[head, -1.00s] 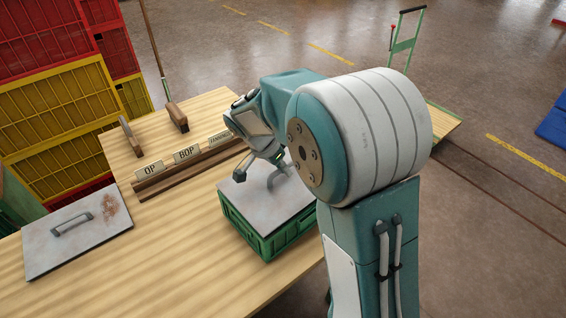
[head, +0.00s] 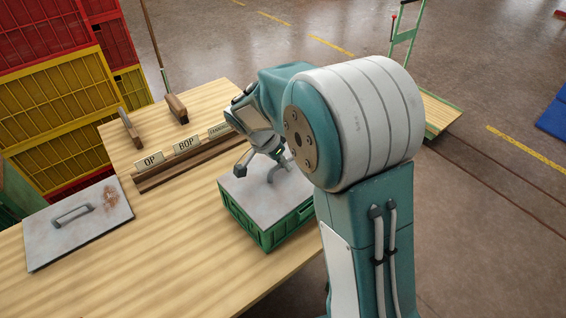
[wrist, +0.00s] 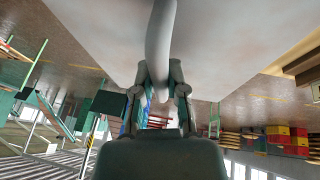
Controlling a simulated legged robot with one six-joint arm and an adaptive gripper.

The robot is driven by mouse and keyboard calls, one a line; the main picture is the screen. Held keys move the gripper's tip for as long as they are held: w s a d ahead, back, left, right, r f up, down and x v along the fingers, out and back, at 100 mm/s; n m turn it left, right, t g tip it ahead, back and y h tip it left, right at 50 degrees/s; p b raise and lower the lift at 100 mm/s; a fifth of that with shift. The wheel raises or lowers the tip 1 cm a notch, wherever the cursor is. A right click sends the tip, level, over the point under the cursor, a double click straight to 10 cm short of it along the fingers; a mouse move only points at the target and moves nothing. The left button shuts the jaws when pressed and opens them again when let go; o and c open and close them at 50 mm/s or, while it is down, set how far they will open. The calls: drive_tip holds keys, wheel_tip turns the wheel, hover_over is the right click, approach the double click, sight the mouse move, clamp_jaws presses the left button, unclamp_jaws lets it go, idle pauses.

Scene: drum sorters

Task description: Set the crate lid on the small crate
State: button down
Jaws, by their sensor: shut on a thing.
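A grey crate lid (head: 250,196) lies flat over the small green crate (head: 243,225). Its edges line up closely with the crate's rim, and I see no clear gap between them. My gripper (wrist: 158,92) is shut on the lid's curved grey handle (wrist: 160,40), with one finger on each side of it. The lid's pale surface also fills the top of the wrist view (wrist: 230,40). In the head view my arm hides the right side of the lid and crate.
A second, rust-stained lid (head: 100,222) with a handle lies on the wooden table (head: 190,250) at the left. Label signs (head: 187,145) stand in a wooden rail behind, with brushes beyond. Red and yellow crates (head: 60,95) are stacked at the back left. The front table is clear.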

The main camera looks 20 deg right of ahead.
drive_tip(key=shift+s+f, duration=0.1)
drive_tip(key=shift+f, duration=0.35)
idle(0.3)
drive_tip(key=c, duration=0.6)
unclamp_jaws()
drive_tip(key=shift+r, duration=0.15)
drive_tip(key=v, duration=1.2)
drive_tip(key=s+d+r+n+t+y, duration=0.1)
drive_tip(key=s+n+t, duration=0.1)
drive_tip(key=s+n, duration=0.2)
drive_tip(key=s+d+r+n+t+y, duration=0.1)
drive_tip(key=s+n, duration=0.3)
drive_tip(key=s, duration=0.7)
drive_tip(key=s+d+r+n+t+y, duration=0.1)
drive_tip(key=s+d+n+t+y, duration=0.1)
drive_tip(key=s, duration=0.5)
drive_tip(key=shift+s+d+r+n+t+y, duration=0.15)
drive_tip(key=shift+s+d+n+y, duration=0.15)
drive_tip(key=shift+n, duration=0.3)
drive_tip(key=shift+s+d+r+n+t+y, duration=0.1)
drive_tip(key=shift+d+r+n+t+y, duration=0.1)
drive_tip(key=shift+d+n, duration=0.35)
